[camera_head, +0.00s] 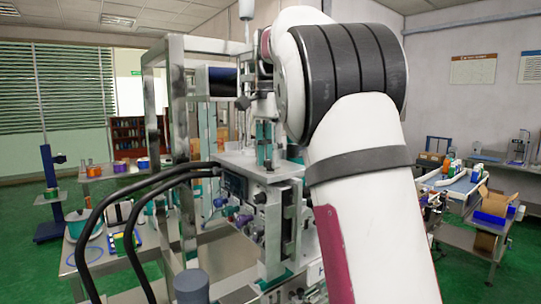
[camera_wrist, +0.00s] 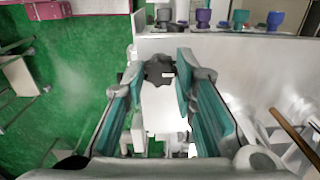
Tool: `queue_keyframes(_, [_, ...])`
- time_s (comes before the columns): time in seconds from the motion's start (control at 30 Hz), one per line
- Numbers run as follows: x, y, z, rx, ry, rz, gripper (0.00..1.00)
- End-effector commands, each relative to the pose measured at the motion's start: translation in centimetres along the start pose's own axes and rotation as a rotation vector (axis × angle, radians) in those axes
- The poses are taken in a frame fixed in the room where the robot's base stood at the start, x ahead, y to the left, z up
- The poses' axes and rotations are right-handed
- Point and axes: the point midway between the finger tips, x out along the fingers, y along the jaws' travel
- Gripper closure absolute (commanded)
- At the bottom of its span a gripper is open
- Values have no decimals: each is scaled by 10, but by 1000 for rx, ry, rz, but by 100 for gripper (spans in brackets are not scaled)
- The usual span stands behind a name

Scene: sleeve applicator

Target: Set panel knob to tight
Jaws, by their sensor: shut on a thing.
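The dark lobed knob (camera_wrist: 159,70) sits between the fingertips of my gripper (camera_wrist: 158,72) in the wrist view. It carries a small pale mark on its right side. My gripper's teal-lined fingers are shut on the knob from left and right. In the head view my gripper (camera_head: 265,158) points down at the top of the machine (camera_head: 235,160), partly behind my arm. The knob cannot be made out there. Any setting labels around the knob are not readable.
Several purple and teal knobs (camera_head: 243,221) sit on the machine's front panel, and some show along the top of the wrist view (camera_wrist: 203,18). A metal frame (camera_head: 183,120) stands beside the machine. Black hoses (camera_head: 120,195) curve out to the left. My arm covers much of the right.

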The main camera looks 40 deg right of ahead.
Motion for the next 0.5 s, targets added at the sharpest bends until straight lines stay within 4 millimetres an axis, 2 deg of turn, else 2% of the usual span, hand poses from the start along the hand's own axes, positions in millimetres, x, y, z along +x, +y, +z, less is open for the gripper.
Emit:
queue_keyframes(0.03, [2,0,0,1,-2,5,100])
queue_keyframes(0.07, [2,0,0,1,-2,5,68])
queue_keyframes(0.1, [2,0,0,1,-2,5,59])
queue_keyframes(0.13, [2,0,0,1,-1,4,54])
queue_keyframes(0.5, [0,0,0,0,0,1,54])
